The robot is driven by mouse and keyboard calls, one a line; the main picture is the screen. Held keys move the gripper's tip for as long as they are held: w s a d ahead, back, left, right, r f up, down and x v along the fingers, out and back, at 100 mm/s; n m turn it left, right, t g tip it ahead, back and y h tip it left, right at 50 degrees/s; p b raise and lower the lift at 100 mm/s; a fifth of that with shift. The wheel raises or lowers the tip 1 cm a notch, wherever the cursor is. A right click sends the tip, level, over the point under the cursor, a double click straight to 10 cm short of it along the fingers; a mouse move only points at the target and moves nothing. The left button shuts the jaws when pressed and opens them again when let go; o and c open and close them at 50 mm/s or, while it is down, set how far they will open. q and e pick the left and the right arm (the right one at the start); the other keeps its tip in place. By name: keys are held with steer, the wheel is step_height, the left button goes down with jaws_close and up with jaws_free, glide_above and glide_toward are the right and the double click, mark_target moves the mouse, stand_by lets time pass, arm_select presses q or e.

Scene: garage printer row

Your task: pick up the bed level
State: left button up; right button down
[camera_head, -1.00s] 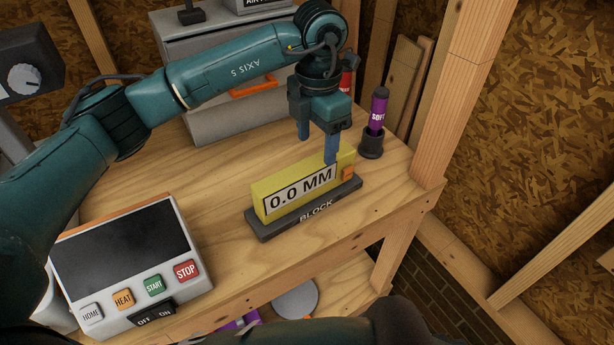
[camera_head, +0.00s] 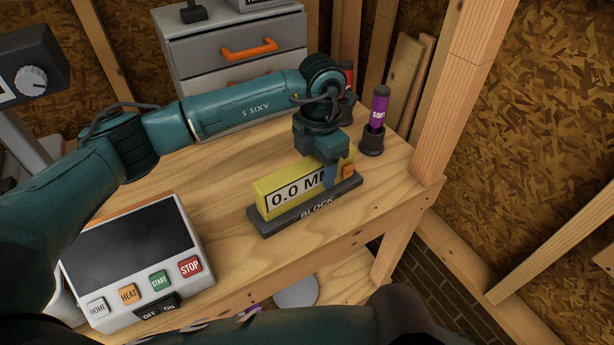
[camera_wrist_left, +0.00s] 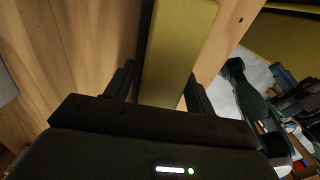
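The bed level is a yellow bar (camera_head: 263,197) with a white "0.0 MM" label. It sits on a dark base marked BLOCK (camera_head: 290,220) near the front edge of the bench. My left gripper (camera_head: 325,170) is lowered over its right part, with one blue finger in front of the label; the other finger is hidden behind the bar. In the left wrist view the yellow bar (camera_wrist_left: 175,50) runs between the two fingers (camera_wrist_left: 158,85), with a narrow gap at the left finger. The gripper looks open around the bar. My right gripper is not in view.
A control box (camera_head: 135,250) with a dark screen and several buttons stands at the left front. A purple tube (camera_head: 377,110) stands in a holder behind right, near a wooden post (camera_head: 455,90). Grey drawers (camera_head: 215,45) stand at the back.

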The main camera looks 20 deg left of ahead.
arm_select(q)
steer(key=c, duration=1)
steer(key=shift+r, duration=0.1)
